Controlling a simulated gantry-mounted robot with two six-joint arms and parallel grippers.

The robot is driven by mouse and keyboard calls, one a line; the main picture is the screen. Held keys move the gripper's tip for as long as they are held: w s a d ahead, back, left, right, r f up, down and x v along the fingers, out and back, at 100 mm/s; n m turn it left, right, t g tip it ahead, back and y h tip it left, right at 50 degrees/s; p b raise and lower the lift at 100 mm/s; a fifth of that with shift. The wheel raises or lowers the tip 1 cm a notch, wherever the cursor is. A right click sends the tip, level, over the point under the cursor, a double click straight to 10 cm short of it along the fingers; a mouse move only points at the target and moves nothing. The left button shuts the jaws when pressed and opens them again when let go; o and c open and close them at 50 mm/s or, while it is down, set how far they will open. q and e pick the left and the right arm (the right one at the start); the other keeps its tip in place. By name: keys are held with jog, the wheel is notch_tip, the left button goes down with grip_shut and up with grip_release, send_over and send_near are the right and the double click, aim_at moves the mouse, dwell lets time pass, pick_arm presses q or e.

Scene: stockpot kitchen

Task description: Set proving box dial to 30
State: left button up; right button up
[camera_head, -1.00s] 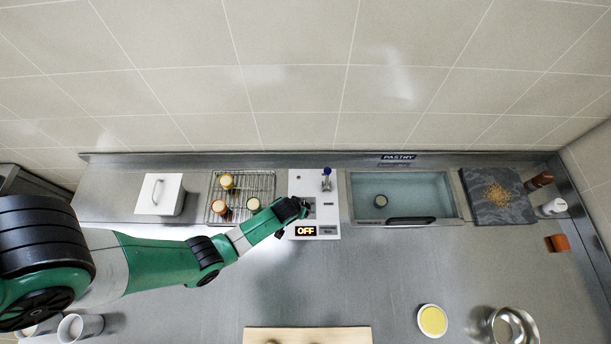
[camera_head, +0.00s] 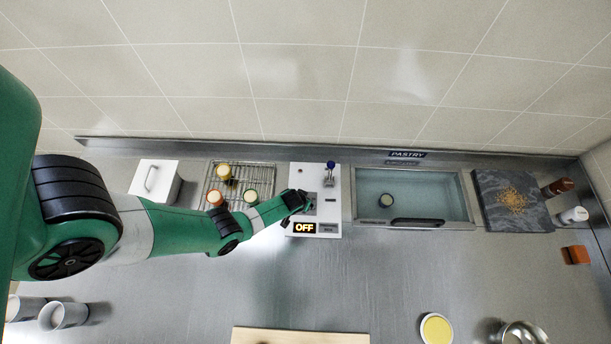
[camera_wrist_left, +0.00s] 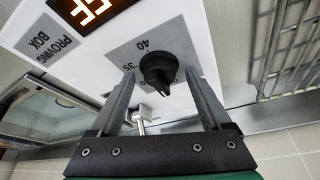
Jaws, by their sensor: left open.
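The proving box (camera_head: 318,190) is a white panel at the back middle of the counter. Its display (camera_head: 304,227) reads OFF and also shows upside down in the left wrist view (camera_wrist_left: 90,8). The black dial (camera_wrist_left: 158,70) sits on a grey scale plate where 35 and 40 can be read; in the head view my gripper hides it. My left gripper (camera_head: 303,200) is over the panel. In the wrist view its open fingers (camera_wrist_left: 160,95) stand on either side of the dial, with a gap visible. My right gripper is not in view.
Left are a wire rack (camera_head: 262,182) with several jars and a white box (camera_head: 154,180). Right is a water-filled basin (camera_head: 440,185). A wooden board (camera_head: 300,336) lies in front; the counter between is clear.

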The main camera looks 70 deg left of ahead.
pick_arm(q)
grip_shut()
dwell(0.4)
jog(key=shift+m+h, duration=0.3)
jog(key=shift+m, duration=0.1)
jog(key=shift+s+m+t, duration=0.1)
jog(key=shift+m+t, duration=0.2)
jog(key=shift+m, duration=0.4)
jog(key=shift+a+m+h, duration=0.15)
jog(key=shift+m+h, duration=0.35)
jog(key=shift+m, duration=0.7)
jog(key=m+h+b, duration=0.1)
jog(key=m, duration=0.3)
jog(key=shift+a+f+t+h+b, duration=0.1)
jog(key=shift+t+h+b, duration=0.3)
jog(key=shift+m+h+b, duration=0.3)
jog(key=shift+m+h, duration=0.2)
jog(key=shift+m, duration=1.1)
